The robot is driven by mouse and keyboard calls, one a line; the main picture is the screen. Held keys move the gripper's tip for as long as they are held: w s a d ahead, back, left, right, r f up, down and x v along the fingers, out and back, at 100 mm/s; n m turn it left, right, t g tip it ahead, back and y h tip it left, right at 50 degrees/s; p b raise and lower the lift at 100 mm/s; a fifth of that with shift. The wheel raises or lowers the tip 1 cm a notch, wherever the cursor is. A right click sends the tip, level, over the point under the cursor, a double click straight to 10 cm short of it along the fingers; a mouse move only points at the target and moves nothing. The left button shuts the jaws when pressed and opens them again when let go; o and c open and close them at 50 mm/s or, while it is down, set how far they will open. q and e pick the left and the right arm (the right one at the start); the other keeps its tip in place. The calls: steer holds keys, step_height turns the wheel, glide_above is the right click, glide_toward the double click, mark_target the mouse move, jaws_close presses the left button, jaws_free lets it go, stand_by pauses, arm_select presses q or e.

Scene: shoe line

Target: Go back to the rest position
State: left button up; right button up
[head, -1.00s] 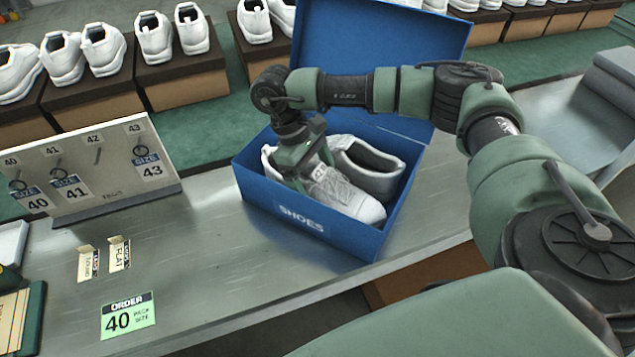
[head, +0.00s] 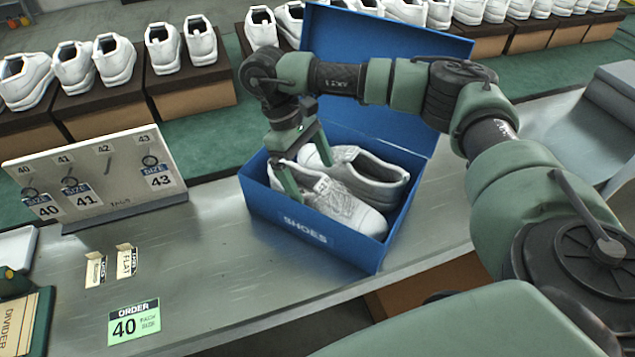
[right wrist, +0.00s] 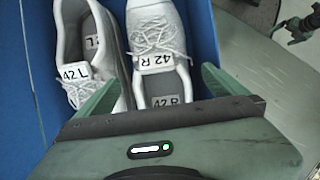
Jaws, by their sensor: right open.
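My right gripper (head: 308,178) is open above the blue shoe box (head: 262,208), its fingers over the shoes inside. In the right wrist view (right wrist: 160,82) its two fingers are spread and nothing is held between them. The right shoe (right wrist: 160,35), labelled 42 R, lies in the box with its heel between and below the fingers. The left shoe (right wrist: 85,40), labelled 42 L, lies beside it. A dark green gripper-like part (right wrist: 302,26), apparently my left gripper, shows at the top right of the right wrist view; its jaws are unclear.
The box lid (head: 400,40) stands open behind my right arm. A size board (head: 95,178) stands left on the metal table (head: 210,270). Two small cards (head: 126,261) and a green order card (head: 134,321) reading 40 lie in front. Shoes on brown boxes (head: 190,98) line the back.

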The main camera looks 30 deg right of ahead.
steer(key=shift+w+r, duration=0.2)
steer(key=shift+r, duration=0.35)
